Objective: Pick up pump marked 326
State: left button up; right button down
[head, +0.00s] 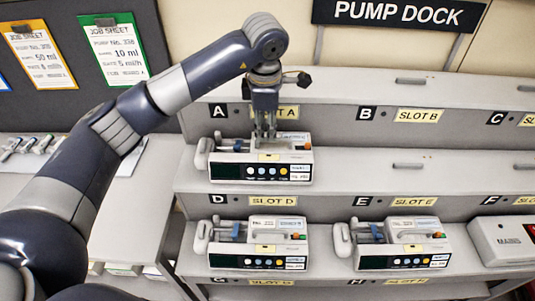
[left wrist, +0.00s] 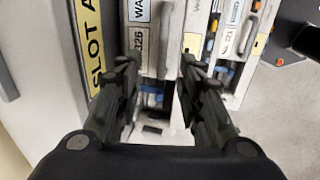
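The pump in slot A (head: 260,172) is a white box with a dark front panel, coloured buttons and a blue clamp at its left. In the left wrist view a label on this pump (left wrist: 138,40) beside the SLOT A sign reads 326. My left gripper (head: 265,134) points down over the top of this pump, close to its handle. In the left wrist view the fingers of the left gripper (left wrist: 158,66) stand apart on either side of the pump's upper part. Whether they touch it cannot be told. My right gripper is not in view.
Two similar pumps stand below, in slot D (head: 258,247) and slot E (head: 402,243). A white case (head: 508,238) sits in slot F. Slot B's shelf (head: 400,165) is bare. Job sheets (head: 118,48) hang at the upper left above a side table (head: 130,200).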

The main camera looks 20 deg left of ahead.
aim_at(265, 138)
pick_arm(q)
notch_tip(265, 138, down, 3)
jog(key=shift+a+f+p, duration=0.1)
jog(key=shift+a+p, duration=0.05)
jog(key=shift+p, duration=0.85)
jog(key=shift+w+f, duration=0.2)
jog(key=shift+f, duration=0.4)
jog(key=c, duration=0.8)
grip_shut()
jog(key=shift+r, duration=0.15)
